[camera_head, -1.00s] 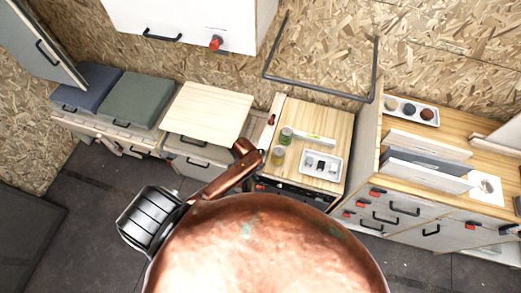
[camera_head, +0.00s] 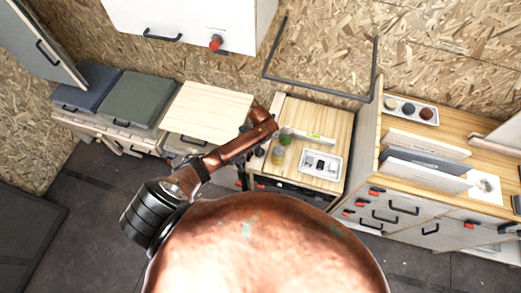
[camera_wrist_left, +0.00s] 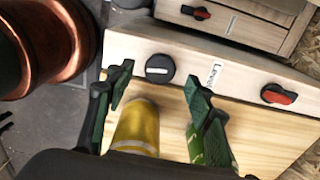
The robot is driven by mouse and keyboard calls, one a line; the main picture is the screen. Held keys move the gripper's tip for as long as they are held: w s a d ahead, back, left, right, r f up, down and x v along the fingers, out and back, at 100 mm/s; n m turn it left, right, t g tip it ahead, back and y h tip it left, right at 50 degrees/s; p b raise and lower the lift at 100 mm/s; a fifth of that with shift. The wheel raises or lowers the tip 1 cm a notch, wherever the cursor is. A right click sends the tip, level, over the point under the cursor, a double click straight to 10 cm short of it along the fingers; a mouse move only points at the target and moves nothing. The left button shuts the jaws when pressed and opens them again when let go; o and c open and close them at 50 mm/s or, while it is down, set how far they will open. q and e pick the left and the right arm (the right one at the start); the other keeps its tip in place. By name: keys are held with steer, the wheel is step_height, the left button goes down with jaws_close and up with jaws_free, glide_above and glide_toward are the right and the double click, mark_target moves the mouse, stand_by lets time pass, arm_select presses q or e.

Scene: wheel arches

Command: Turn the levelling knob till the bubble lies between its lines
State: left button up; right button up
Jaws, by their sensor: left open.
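The black round levelling knob (camera_wrist_left: 160,68) with a white line sits on the pale wooden front beside a label reading "Level", in the left wrist view. My left gripper (camera_wrist_left: 157,82) is open with green fingertips on either side of the knob's line of view. I cannot tell that they touch it. In the head view my copper left arm (camera_head: 240,145) reaches to the counter and mostly hides this gripper. The level (camera_head: 314,139), a pale bar with a green vial, lies on the wooden counter top (camera_head: 328,116). Its bubble is too small to read. My right gripper is out of view.
A yellow jar (camera_wrist_left: 137,125) and a green jar (camera_wrist_left: 195,145) stand near the fingers. A red-black knob (camera_wrist_left: 279,94) is right of the label. A white tray (camera_head: 321,164) lies on the counter. A pale board (camera_head: 210,112) is to the left.

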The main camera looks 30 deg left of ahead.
arm_select(q)
steer(key=shift+f, duration=1.35)
steer(key=shift+c, duration=0.5)
steer(key=c, duration=1.1)
steer(key=shift+o, duration=0.2)
